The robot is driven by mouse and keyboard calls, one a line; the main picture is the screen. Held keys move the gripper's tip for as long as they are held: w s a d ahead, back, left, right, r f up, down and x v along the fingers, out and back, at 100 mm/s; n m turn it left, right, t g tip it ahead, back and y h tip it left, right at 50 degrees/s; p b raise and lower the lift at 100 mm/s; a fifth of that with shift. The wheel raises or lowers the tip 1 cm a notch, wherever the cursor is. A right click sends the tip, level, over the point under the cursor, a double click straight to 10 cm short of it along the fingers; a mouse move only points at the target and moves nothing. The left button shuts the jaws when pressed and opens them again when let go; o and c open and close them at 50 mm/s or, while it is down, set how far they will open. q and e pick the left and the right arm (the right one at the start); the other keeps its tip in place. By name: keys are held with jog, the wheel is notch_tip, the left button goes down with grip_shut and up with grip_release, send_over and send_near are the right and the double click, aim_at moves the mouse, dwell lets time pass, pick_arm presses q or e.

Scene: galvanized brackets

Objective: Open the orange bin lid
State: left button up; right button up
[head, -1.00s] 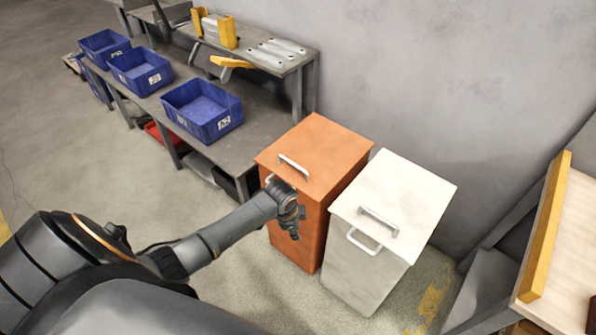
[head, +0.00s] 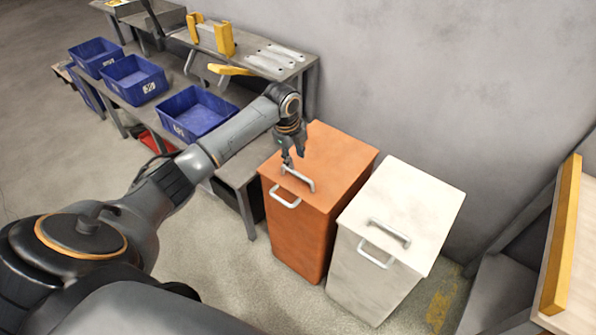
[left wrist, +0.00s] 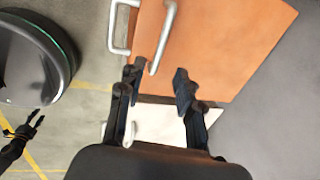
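The orange bin (head: 298,235) stands on the floor with its lid (head: 340,158) lying flat and closed. A silver lid handle (head: 298,180) sits on top near the front edge, and a second silver handle (head: 285,198) is on the front face. My left gripper (head: 293,164) points down just above the lid handle. In the left wrist view its fingers (left wrist: 158,78) are open and empty, with the lid handle (left wrist: 163,38) reaching toward the gap between them. My right gripper (left wrist: 36,119) shows small at the left of the wrist view, with its fingers apart.
A white bin (head: 370,275) with similar handles stands close on the right. A grey bench (head: 240,172) with blue crates (head: 135,80) is at the left. A wall is behind the bins. A wooden-topped table (head: 580,250) is at far right.

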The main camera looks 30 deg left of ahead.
aim_at(299, 175)
pick_arm(q)
jog(key=f, duration=0.2)
jog(key=w+f, duration=0.1)
jog(key=f, duration=0.5)
jog(key=shift+w+d+b, duration=0.1)
jog(key=shift+w+b, duration=0.2)
jog(key=shift+c, duration=0.2)
grip_shut()
